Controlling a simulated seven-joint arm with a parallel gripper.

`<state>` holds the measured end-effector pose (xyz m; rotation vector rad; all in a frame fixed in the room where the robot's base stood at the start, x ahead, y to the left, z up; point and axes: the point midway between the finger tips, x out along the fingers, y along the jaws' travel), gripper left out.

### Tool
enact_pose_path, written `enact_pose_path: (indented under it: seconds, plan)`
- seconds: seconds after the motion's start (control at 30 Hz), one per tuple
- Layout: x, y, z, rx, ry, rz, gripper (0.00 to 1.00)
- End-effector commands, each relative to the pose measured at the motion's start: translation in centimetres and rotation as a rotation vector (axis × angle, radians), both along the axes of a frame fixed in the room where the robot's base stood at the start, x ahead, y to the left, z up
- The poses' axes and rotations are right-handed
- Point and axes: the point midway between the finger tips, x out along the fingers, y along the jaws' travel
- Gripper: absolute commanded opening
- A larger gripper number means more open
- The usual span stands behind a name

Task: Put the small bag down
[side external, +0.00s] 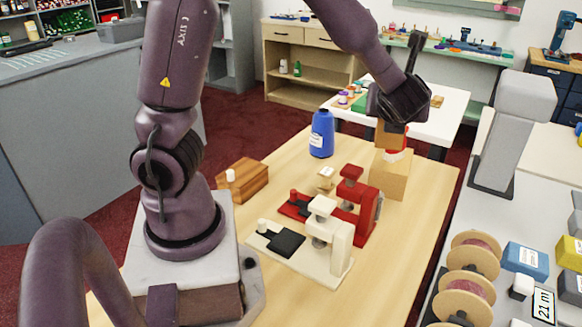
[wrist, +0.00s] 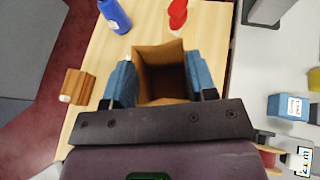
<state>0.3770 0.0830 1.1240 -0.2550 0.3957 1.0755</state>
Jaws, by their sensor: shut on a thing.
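The small bag (wrist: 160,72) is brown and open-topped; in the wrist view I look down into it between my blue fingers. My gripper (wrist: 164,88) is shut on it, one finger on each side. In the side view my gripper (side external: 390,122) is over the far right part of the wooden table, with a brown part of the bag (side external: 388,136) showing just under it. A paler tan boxy shape (side external: 389,178) stands below, with a red and white thing (side external: 397,154) between. I cannot tell whether these touch the bag.
A red press (side external: 352,200) and a cream press (side external: 322,235) stand left of the tan shape. A blue bottle (side external: 321,134) and a wooden block (side external: 243,178) are farther left. Spools (side external: 473,252) lie on the grey counter at right. Bare table (side external: 420,200) shows beside the tan shape.

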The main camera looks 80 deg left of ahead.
Motion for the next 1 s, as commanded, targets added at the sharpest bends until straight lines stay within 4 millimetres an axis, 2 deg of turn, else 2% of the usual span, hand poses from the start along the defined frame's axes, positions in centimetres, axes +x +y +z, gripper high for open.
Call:
enact_pose_path:
  seconds: [0.03, 0.17, 0.3, 0.4, 0.6, 0.83, 1.0]
  plan:
    - [-0.6, 1.9, 0.0, 0.0, -0.001, 0.075, 0.3]
    - [-3.1, 6.9, 0.0, -0.001, -0.005, 0.303, 0.3]
    - [-7.4, 12.5, -0.1, -0.003, -0.005, 0.603, 0.3]
    - [-10.5, 15.3, -0.1, -0.004, -0.003, 0.787, 0.3]
    - [-15.2, 18.4, -0.1, -0.008, 0.004, 1.053, 0.3]
    - [-19.1, 20.1, -0.1, -0.012, 0.013, 1.262, 0.3]
    - [-19.1, 20.0, -3.3, -0.011, 0.022, 1.256, 0.3]
